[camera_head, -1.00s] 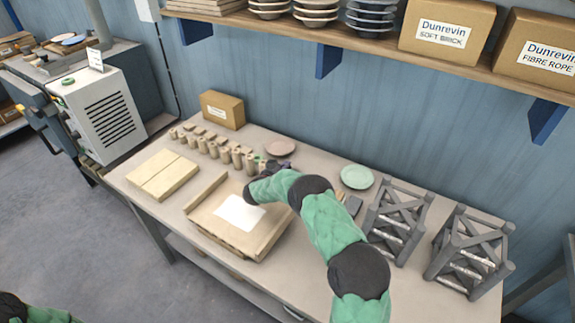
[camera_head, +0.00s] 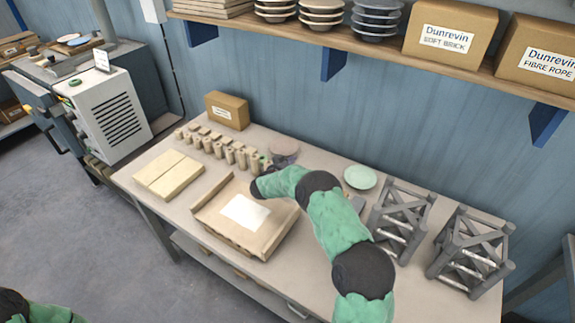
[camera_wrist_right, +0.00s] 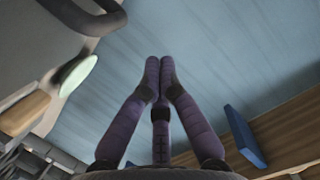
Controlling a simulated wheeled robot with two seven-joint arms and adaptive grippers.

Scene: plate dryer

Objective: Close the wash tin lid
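I cannot pick out a wash tin or its lid with certainty in either view. My right arm reaches over the worktable (camera_head: 322,160) in the head view, and its forearm covers part of the tabletop. My right gripper (camera_head: 283,161) is small and dark there, near the pinkish plate (camera_head: 286,145) and the rows of small tan cylinders (camera_head: 229,154). In the right wrist view the purple fingers of my right gripper (camera_wrist_right: 159,66) meet at their tips, with nothing visible between them. Only a piece of my left arm shows at the bottom left; its gripper is out of view.
A tan tray (camera_head: 211,216) with a white sheet lies left of my right arm. A pale green plate (camera_head: 360,177) and two grey frames (camera_head: 401,220) (camera_head: 469,252) stand to the right. A cardboard box (camera_head: 227,110) stands at the back. A shelf (camera_head: 345,40) runs above.

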